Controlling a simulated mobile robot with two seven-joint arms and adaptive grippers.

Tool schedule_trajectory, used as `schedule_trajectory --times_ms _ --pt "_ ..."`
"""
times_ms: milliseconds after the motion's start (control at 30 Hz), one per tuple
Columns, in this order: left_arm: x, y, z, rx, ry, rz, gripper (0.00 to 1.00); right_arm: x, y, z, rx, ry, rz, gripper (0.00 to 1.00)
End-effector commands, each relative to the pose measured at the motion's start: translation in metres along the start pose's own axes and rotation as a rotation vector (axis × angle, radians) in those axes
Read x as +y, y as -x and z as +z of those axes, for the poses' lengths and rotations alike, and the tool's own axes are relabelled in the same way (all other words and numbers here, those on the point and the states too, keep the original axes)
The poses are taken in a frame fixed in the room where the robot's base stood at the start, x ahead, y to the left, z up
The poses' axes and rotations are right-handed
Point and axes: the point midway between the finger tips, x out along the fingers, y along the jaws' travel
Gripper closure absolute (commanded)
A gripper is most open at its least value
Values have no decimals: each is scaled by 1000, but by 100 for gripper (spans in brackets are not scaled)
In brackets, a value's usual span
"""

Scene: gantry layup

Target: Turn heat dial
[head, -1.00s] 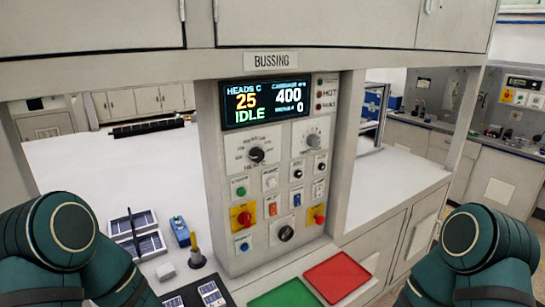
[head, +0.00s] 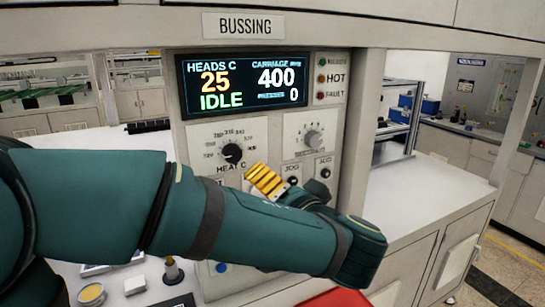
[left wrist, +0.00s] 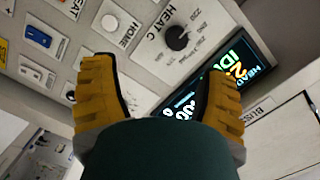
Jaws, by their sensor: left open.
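The heat dial (head: 232,153) is a black knob with a white pointer on a pale plate marked HEAT C, at the upper left of the bussing panel. It also shows in the left wrist view (left wrist: 177,38), beyond and between my fingers. My left gripper (head: 265,180) has yellow ribbed fingers and is at the panel, below and right of the dial in the head view. In the left wrist view its fingers (left wrist: 160,80) are spread apart with nothing between them. The display (head: 250,84) reads 25, IDLE, 400 and 0. My right gripper is out of view.
A second, grey knob (head: 313,138) is right of the heat dial. Smaller JOG knobs (head: 323,172) sit below it. My left forearm covers the lower panel. A red tray (head: 335,298) lies at the bottom; the right counter (head: 415,195) has free room.

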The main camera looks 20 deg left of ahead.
Motion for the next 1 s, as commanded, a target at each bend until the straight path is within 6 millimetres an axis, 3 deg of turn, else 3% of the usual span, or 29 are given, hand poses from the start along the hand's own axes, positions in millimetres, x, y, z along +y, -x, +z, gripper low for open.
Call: schedule_trajectory --times_ms 100,267,700,1000 --pt "-21 4 -4 24 67 -67 26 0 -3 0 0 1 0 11" --pt "-26 -6 -6 25 77 -81 26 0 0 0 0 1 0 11" --pt "-32 -88 -8 24 72 -79 26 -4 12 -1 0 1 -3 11" --pt "-34 -126 -9 27 72 -77 26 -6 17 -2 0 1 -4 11"
